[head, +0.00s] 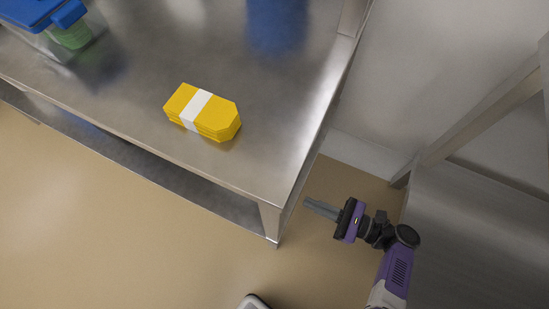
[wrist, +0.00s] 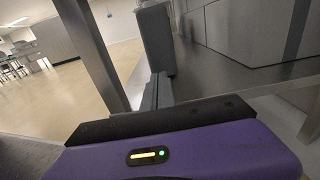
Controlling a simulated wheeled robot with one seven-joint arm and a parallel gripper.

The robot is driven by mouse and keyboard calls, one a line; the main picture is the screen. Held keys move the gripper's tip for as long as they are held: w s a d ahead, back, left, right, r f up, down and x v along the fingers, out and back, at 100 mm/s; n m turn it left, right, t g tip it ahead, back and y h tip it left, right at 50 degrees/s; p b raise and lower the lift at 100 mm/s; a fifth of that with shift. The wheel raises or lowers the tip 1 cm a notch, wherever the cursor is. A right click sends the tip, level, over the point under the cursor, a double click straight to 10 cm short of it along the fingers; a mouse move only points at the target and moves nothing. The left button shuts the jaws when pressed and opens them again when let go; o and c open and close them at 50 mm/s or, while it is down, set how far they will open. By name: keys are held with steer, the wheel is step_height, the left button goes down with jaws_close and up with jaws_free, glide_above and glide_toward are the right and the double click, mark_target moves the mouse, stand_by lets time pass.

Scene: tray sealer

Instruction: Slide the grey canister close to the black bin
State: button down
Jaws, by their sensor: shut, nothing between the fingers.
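Neither a grey canister nor a black bin can be made out in the head view. In the wrist view a grey upright shape (wrist: 157,38) stands beyond the fingers; I cannot tell what it is. My gripper (head: 309,205) is off the right side of the steel table, near its front right corner, with its fingers pointing left toward the table. The grey fingers are together and empty. They also show in the wrist view (wrist: 154,92), beyond the purple gripper body.
A steel structure (head: 475,220) stands at right. Open floor (head: 90,220) lies in front.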

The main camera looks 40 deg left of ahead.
steer(key=b+x, duration=0.2)
steer(key=x, duration=1)
steer(key=shift+s+a+r+b, duration=0.1)
steer(key=shift+a+b, duration=0.2)
steer(key=shift+a, duration=0.05)
steer(key=shift+s+a+r, duration=0.1)
steer(key=shift+s+a, duration=0.05)
steer(key=shift+a, duration=0.45)
steer(key=shift+a, duration=0.1)
